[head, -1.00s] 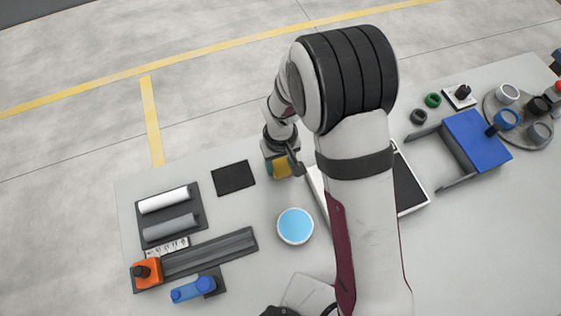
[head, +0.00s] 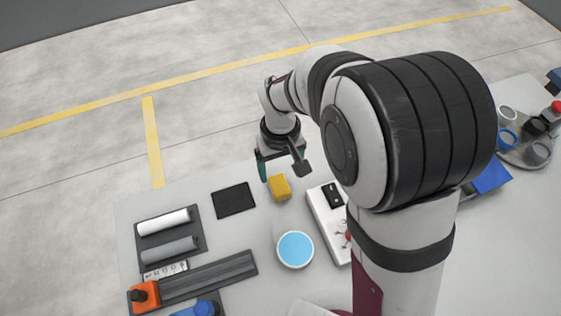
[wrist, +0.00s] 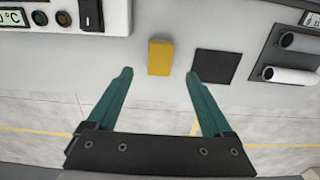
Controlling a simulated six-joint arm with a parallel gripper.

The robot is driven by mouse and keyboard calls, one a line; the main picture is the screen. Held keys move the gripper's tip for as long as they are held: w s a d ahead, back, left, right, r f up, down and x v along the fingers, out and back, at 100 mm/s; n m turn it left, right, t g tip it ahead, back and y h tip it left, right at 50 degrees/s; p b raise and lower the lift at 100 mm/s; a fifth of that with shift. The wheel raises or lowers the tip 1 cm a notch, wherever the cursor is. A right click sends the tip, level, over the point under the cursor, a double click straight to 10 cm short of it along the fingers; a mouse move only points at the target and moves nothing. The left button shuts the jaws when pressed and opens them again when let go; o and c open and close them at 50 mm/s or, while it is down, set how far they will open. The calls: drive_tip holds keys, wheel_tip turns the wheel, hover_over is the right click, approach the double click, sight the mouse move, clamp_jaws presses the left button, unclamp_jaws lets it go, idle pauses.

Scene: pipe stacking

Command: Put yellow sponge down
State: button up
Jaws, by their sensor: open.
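The yellow sponge (head: 279,187) rests on the table in the head view, between the black square pad and the white device with a switch. In the wrist view the sponge (wrist: 160,57) lies beyond the fingertips and apart from them. My gripper (wrist: 158,73) is open and empty, its two green fingers spread wide. In the head view my gripper (head: 279,172) is above and behind the sponge at the table's far edge; one green finger shows clearly.
The black square pad (head: 234,200) lies left of the sponge. A round light-blue dish (head: 295,249) is in front of it. The white device (head: 322,212) stands close on the right. Two rollers (head: 166,222) lie in a dark holder at the left.

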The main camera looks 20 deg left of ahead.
drive_tip(key=s+d+r+m, duration=0.3)
drive_tip(key=d+r+m, duration=0.3)
drive_tip(key=d+r, duration=0.45)
drive_tip(key=s+d+r+m+y, duration=0.1)
drive_tip(key=s+d+m, duration=0.7)
drive_tip(key=s+d, duration=0.2)
drive_tip(key=shift+s+d+m+y, duration=0.3)
drive_tip(key=shift+s+d+y, duration=0.1)
drive_tip(key=shift+s, duration=0.8)
drive_tip(key=shift+o, duration=0.5)
